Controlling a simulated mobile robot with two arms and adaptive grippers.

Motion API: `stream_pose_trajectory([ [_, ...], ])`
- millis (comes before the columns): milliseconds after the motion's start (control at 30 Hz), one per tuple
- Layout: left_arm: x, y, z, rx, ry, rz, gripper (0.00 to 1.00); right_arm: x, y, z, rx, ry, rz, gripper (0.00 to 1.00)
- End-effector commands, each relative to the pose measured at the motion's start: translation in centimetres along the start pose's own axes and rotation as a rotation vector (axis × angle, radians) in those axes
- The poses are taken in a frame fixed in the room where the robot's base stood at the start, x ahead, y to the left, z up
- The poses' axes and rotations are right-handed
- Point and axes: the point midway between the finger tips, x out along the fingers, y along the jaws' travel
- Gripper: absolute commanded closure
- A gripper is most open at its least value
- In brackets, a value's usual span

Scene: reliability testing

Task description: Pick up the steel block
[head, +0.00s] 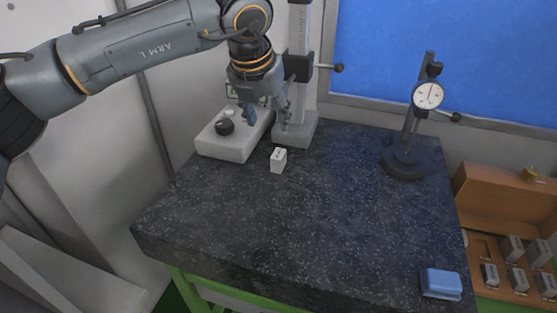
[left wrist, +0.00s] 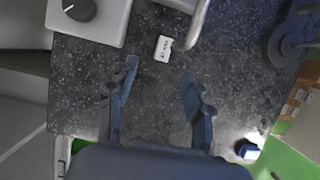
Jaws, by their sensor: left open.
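A small light-grey steel block (head: 278,160) with dark marking stands on the dark speckled granite plate (head: 300,220), near the back. In the left wrist view the block (left wrist: 163,48) lies a little beyond the fingertips and between their lines, not touching them. My left gripper (head: 265,112) is open and empty, above and behind the block in the head view. Both its fingers show in the left wrist view (left wrist: 159,70). My right gripper is in neither view.
A grey box with a black knob (head: 231,138) and a height gauge (head: 297,130) stand close behind the block. A dial indicator stand (head: 405,160) is at the back right. A blue object (head: 441,284) lies front right, near an open wooden case (head: 500,200) with several blocks. The plate's middle is clear.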

Motion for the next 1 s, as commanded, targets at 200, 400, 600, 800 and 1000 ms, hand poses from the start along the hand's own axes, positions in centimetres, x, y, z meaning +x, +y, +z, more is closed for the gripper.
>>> stream_pose_trajectory([
  [200, 4.1, -0.1, 0.0, 0.001, 0.004, -0.001, 0.49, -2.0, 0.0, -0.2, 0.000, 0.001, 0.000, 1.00],
  [400, 6.3, -0.1, 0.1, 0.000, 0.001, -0.001, 0.49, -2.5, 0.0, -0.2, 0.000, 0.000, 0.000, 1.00],
  [600, 7.6, -0.5, 0.1, 0.002, 0.003, -0.001, 0.49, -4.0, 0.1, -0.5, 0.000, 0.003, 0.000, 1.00],
  [800, 10.3, -0.9, 0.1, 0.000, 0.004, 0.000, 0.49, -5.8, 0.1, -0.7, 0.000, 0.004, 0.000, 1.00],
  [1000, 11.8, -0.8, 0.1, 0.000, 0.000, -0.001, 0.49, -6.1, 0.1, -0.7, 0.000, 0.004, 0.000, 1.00],
])
